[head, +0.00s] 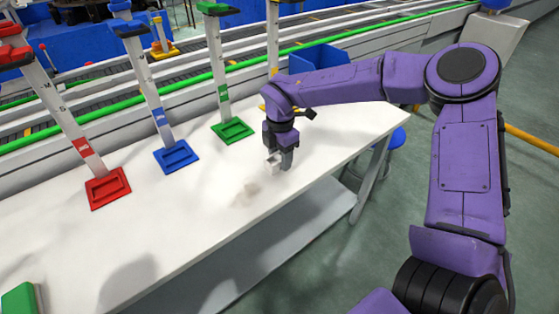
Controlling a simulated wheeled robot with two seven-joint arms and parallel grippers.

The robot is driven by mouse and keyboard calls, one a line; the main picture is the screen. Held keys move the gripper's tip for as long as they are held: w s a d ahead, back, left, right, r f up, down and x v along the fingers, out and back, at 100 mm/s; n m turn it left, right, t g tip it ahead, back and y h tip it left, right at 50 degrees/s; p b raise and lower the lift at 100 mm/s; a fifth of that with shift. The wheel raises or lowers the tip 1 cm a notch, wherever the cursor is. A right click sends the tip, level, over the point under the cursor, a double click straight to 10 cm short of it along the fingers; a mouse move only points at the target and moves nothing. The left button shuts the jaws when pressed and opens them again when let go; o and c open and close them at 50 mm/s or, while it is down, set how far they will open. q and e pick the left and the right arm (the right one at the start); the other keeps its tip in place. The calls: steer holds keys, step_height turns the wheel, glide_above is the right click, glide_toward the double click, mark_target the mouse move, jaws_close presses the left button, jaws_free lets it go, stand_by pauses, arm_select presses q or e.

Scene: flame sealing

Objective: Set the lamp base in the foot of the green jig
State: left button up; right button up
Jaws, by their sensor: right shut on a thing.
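The green jig (222,85) stands upright at the back of the white table, with a flat green foot (233,130) that has a raised rim. Its foot looks empty. My right gripper (280,158) is to the right of and nearer than this foot, pointing down over the table. It is shut on a small pale piece, which seems to be the lamp base (271,163); the fingers partly hide it. Whether the piece touches the table I cannot tell. My left gripper is not in view.
A blue jig (160,112) and a red jig (84,146) stand left of the green one on the white table (190,215). A blue bin (318,58) is behind my right arm. A green block (20,299) is at the bottom left. The table's middle is clear.

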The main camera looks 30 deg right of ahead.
mark_target(280, 156)
step_height(280, 156, down, 2)
steer(key=shift+a+f, duration=0.1)
steer(key=shift+f, duration=0.15)
steer(key=shift+f, duration=0.15)
steer(key=o, duration=1.1)
steer(key=shift+c, duration=0.2)
step_height(280, 156, up, 12)
steer(key=shift+r, duration=0.25)
